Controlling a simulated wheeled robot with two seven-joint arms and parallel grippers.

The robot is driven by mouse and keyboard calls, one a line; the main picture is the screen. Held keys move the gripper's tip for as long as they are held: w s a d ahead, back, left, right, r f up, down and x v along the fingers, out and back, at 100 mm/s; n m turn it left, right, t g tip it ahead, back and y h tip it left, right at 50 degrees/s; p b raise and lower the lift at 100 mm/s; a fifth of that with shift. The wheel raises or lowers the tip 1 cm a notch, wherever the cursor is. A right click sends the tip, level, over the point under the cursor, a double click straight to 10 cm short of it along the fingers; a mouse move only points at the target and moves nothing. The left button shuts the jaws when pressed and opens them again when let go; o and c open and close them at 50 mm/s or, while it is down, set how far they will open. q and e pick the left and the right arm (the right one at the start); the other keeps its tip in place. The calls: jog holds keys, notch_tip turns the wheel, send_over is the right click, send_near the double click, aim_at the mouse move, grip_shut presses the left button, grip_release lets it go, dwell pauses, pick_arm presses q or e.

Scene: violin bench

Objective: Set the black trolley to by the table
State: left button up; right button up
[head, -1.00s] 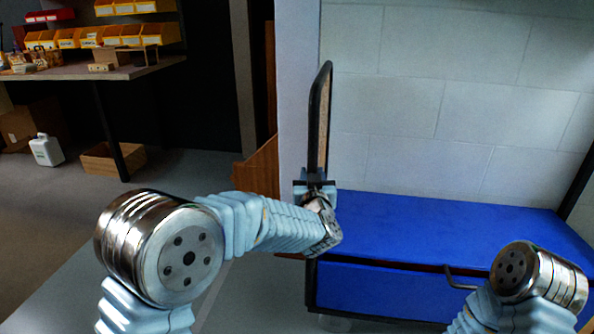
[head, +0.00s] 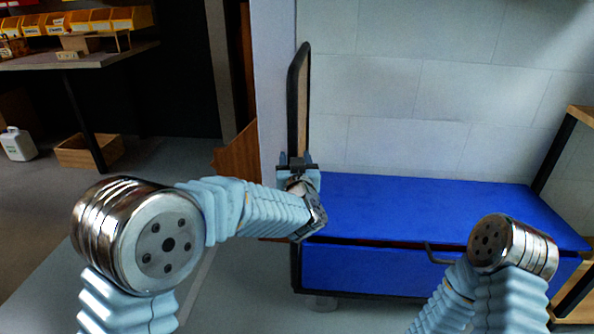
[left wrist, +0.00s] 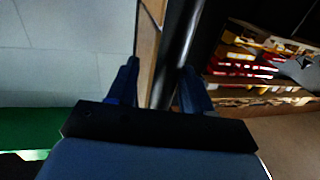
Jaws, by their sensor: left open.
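The black trolley shows in the head view as a tall black tubular end frame (head: 292,120) with a tan panel inside it, beside a blue deck and drawer front (head: 400,205). A pale caster shows low at its left end. My left gripper (head: 297,165) is at the lower part of the end frame. In the left wrist view its open fingers (left wrist: 155,90) stand on either side of the black tube and panel edge. I cannot tell whether they touch. The table (head: 100,60) with yellow bins stands at the back left. My right gripper is out of view; only that arm shows.
A pale block wall (head: 420,90) stands behind the blue deck. A wood-topped black frame (head: 582,113) is at the right edge.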

pick_arm(q)
jog(key=s+d, duration=0.1)
jog(key=s, duration=1.2)
jog(key=shift+d, duration=0.3)
jog(key=shift+s, duration=0.1)
jog(key=s+a+f+m+g+h+p, duration=0.15)
jog(key=a+f+g, duration=0.25)
jog(key=f, duration=1)
jog(key=s+a+f+g+h+p, duration=0.1)
jog(key=a+f+g+h, duration=0.2)
jog(key=f, duration=1)
jog(key=s+a+f+n+g+h+p, duration=0.1)
jog(key=s+f+g, duration=0.4)
jog(key=s, duration=0.5)
jog(key=s+a+f+n+g+h, duration=0.1)
jog(key=s+a+f+g, duration=0.1)
jog(key=s+f+g, duration=0.3)
jog(key=s+f, duration=0.3)
jog(key=s, duration=0.2)
jog(key=shift+f+p, duration=0.25)
jog(key=shift+p, duration=0.15)
jog(key=shift+w, duration=0.15)
